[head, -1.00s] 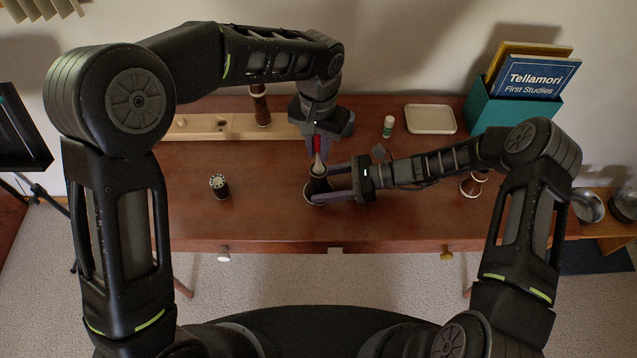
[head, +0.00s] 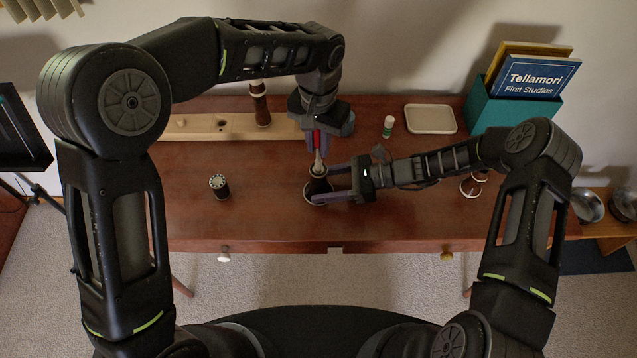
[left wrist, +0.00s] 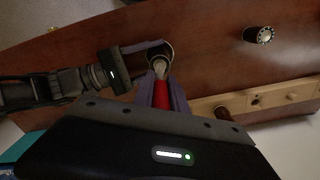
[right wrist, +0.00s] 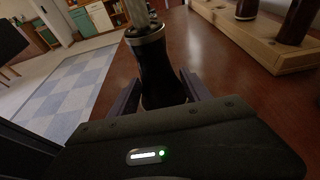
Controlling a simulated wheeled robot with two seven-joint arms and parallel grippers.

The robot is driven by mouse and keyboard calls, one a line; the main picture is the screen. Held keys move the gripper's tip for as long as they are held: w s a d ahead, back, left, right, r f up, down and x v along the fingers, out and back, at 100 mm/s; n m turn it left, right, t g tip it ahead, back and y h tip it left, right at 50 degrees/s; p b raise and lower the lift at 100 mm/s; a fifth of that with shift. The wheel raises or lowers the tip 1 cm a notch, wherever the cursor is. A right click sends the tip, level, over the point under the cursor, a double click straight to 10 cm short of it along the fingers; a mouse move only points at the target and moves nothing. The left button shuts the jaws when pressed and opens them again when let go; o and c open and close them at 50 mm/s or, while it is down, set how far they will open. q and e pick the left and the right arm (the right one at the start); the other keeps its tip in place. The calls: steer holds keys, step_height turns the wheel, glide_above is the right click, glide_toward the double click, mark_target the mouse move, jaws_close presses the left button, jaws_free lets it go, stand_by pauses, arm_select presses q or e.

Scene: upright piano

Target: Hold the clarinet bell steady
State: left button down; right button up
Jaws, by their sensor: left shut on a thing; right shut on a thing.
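The black clarinet bell (head: 317,192) stands upright on the brown table, with a silver ring at its upper end in the right wrist view (right wrist: 160,75). My right gripper (head: 328,186) is shut around its body from the right, one finger on each side. My left gripper (head: 317,150) is above the bell, pointing down, shut on a red-handled tool (head: 317,139). The tool's pale grey end reaches the bell's top opening; it also shows in the left wrist view (left wrist: 160,68). How deep the tool sits inside is hidden.
A wooden rack (head: 185,128) with a dark clarinet joint (head: 260,105) stands at the back left. A short black cylinder (head: 219,187) stands left of the bell. A small green-and-white tube (head: 388,127), pale tray (head: 431,119) and teal box (head: 515,110) are at the back right.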

arm_select(q)
steer(key=shift+r, duration=3.15)
arm_select(e)
steer(key=shift+s+d+f, duration=0.1)
steer(key=shift+f, duration=0.15)
steer(key=o, duration=1.6)
steer(key=shift+r, duration=0.15)
steer(key=v, duration=1.2)
